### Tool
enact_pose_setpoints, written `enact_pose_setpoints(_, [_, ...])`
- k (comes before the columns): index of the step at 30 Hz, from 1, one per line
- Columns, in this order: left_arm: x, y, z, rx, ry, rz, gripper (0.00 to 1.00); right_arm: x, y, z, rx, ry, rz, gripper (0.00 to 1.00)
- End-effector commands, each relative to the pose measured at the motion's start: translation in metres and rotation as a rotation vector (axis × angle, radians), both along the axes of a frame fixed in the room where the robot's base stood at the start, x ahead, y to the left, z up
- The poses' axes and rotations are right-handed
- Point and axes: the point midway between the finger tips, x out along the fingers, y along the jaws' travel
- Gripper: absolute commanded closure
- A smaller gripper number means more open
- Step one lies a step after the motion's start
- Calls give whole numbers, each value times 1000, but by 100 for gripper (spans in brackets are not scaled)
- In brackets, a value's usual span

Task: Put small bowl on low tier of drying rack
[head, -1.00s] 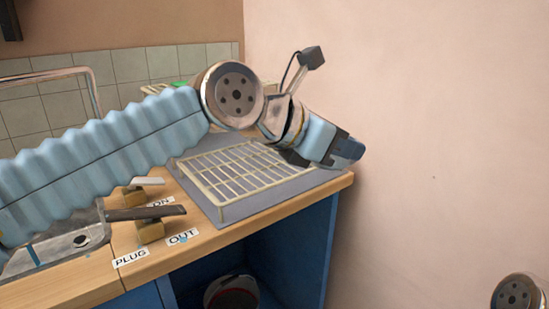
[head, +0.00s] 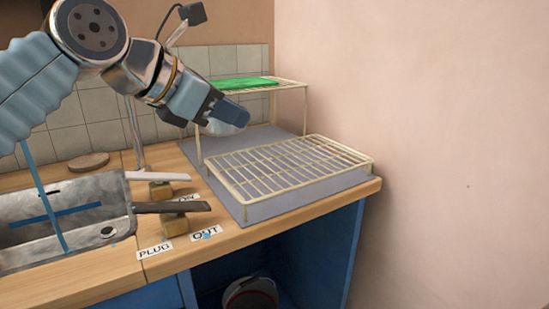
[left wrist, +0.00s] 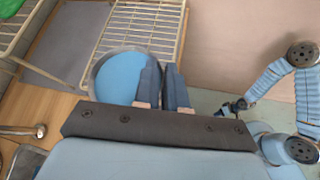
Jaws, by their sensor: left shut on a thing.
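The small bowl (left wrist: 112,78), blue inside with a grey rim, shows in the left wrist view at the left finger. My left gripper (left wrist: 163,84) is shut on its rim side. In the head view my left gripper (head: 236,116) is above the counter, left of and higher than the low tier; the bowl cannot be clearly told apart there. The drying rack's low tier (head: 288,168) is an empty cream wire grid, also in the left wrist view (left wrist: 143,30). My right gripper (left wrist: 235,106) is small and dark in the left wrist view; its jaws cannot be made out.
The rack's high tier (head: 290,84) stands behind and holds a green flat thing (head: 243,82). A grey mat (head: 262,137) lies under the rack. A sink (head: 85,200) with wooden-based levers (head: 172,224) is at left. The counter ends at a pink wall on the right.

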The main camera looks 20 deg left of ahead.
Motion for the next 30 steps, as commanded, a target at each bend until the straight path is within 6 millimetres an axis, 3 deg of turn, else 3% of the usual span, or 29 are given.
enact_pose_setpoints(9, [68,-3,-31,0,4,-2,100,0,0,1,0,0,0,57])
enact_pose_setpoints(12, [82,-3,-47,-1,3,-2,100,0,0,-3,0,0,0,57])
enact_pose_setpoints(25, [110,-4,-80,-1,3,-2,100,0,0,-7,-1,0,-1,57])
enact_pose_setpoints(30, [121,-4,-102,1,1,-2,100,0,0,-12,-1,0,-1,57])
